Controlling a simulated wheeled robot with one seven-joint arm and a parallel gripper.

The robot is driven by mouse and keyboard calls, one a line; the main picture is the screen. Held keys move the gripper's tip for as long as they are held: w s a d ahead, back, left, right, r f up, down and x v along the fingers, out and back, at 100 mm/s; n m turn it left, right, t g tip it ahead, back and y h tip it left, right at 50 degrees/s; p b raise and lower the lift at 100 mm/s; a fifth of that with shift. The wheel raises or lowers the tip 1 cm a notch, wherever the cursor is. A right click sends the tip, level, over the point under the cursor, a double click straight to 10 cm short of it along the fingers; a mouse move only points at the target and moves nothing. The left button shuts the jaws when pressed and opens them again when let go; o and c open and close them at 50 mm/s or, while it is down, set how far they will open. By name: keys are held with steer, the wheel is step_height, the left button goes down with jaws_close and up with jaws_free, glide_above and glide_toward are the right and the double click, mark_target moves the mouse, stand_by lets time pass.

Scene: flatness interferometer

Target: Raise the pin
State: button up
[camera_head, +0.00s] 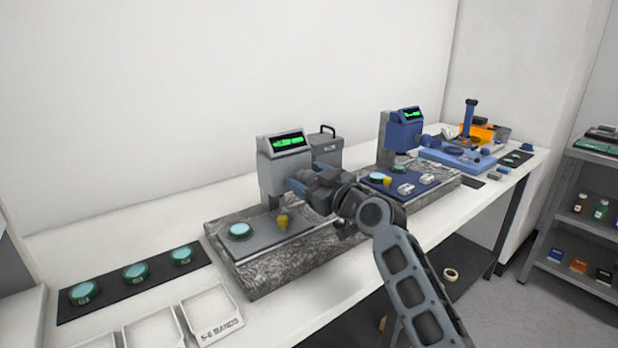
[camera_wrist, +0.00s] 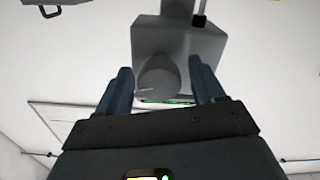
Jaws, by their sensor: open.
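The grey interferometer (camera_head: 272,176) stands on a speckled stone slab with a lit green display (camera_head: 288,143). A small yellow knob-like piece (camera_head: 283,220) stands upright on its grey plate; I cannot tell if this is the pin. A green-rimmed disc (camera_head: 240,231) lies left of it. My gripper (camera_head: 298,184) is open beside the grey head, above and right of the yellow piece. In the wrist view, a rounded grey part (camera_wrist: 157,82) of the instrument shows between my gripper's fingers (camera_wrist: 159,72), with no visible grip on it.
A blue interferometer (camera_head: 400,134) stands to the right, with another yellow piece (camera_head: 387,181) on its plate. A dark mat (camera_head: 110,289) with several green discs and white trays (camera_head: 205,301) lie at the left front. A shelf unit (camera_head: 590,228) stands far right.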

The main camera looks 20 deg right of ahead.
steer(key=shift+c, duration=0.3)
steer(key=c, duration=0.9)
steer(key=shift+c, duration=0.2)
steer(key=m+b, duration=0.1)
steer(key=m, duration=0.3)
steer(key=shift+m, duration=0.4)
steer(key=m, duration=0.5)
steer(key=shift+d+p, duration=0.2)
steer(key=shift+p, duration=0.1)
steer(key=m+p, duration=0.2)
steer(key=m, duration=0.4)
steer(key=shift+d, duration=0.1)
steer(key=m+p, duration=0.2)
steer(key=m, duration=0.3)
steer(key=shift+w+f, duration=0.1)
steer(key=shift+d, duration=0.1)
